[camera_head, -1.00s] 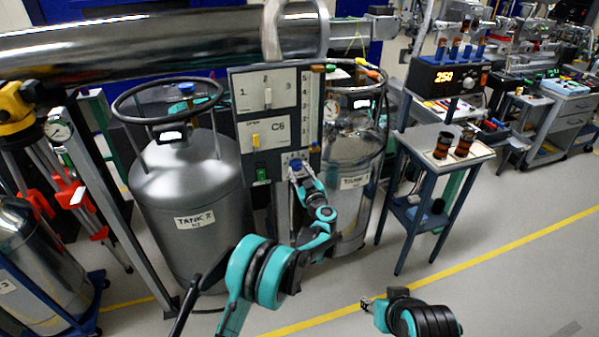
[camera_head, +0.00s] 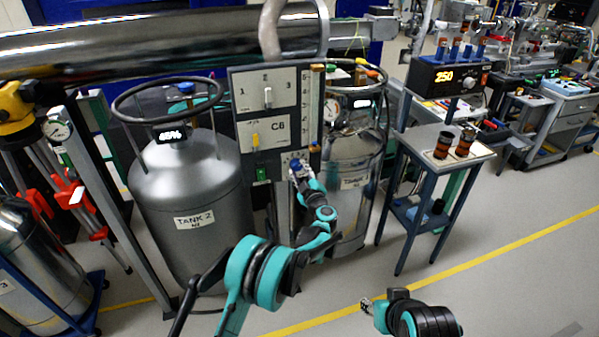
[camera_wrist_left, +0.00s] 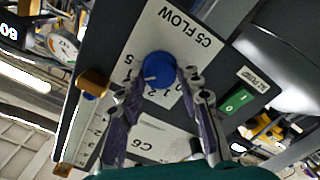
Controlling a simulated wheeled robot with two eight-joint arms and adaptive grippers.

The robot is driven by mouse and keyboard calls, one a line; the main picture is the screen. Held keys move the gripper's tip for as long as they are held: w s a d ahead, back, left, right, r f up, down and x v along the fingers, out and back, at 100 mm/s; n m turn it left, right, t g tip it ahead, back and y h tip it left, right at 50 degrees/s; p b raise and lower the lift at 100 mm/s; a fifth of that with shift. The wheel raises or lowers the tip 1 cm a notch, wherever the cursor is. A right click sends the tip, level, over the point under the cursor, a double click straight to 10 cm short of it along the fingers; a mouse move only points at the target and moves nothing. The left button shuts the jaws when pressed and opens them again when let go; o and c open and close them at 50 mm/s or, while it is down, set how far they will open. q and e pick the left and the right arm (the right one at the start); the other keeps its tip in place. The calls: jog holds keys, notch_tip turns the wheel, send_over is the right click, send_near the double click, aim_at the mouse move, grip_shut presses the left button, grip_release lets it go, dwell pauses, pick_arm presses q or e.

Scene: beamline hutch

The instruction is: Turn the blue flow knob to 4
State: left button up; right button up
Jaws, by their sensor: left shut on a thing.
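The blue flow knob (camera_wrist_left: 157,70) sits on a white plate marked C5 FLOW (camera_wrist_left: 183,38) with a number scale, in the left wrist view. It also shows small on the lower panel in the head view (camera_head: 296,164). My left gripper (camera_head: 297,172) is at the knob, and its two fingers (camera_wrist_left: 162,84) reach to either side of it, shut on it. The knob's pointer reading is too small to tell. My right gripper (camera_head: 367,304) is low at the front, away from the panel; its jaw state is unclear.
The grey panel (camera_head: 238,80) also carries a 1-2-3 switch, a yellow slider and a green switch (camera_wrist_left: 236,101). Tank 2 (camera_head: 190,190) stands left of it, another tank (camera_head: 352,165) behind right. Floor at the front right is clear.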

dwell(0.4)
pick_arm(q)
jog(key=o, duration=1.2)
jog(key=shift+c, duration=0.2)
jog(key=v, duration=1.2)
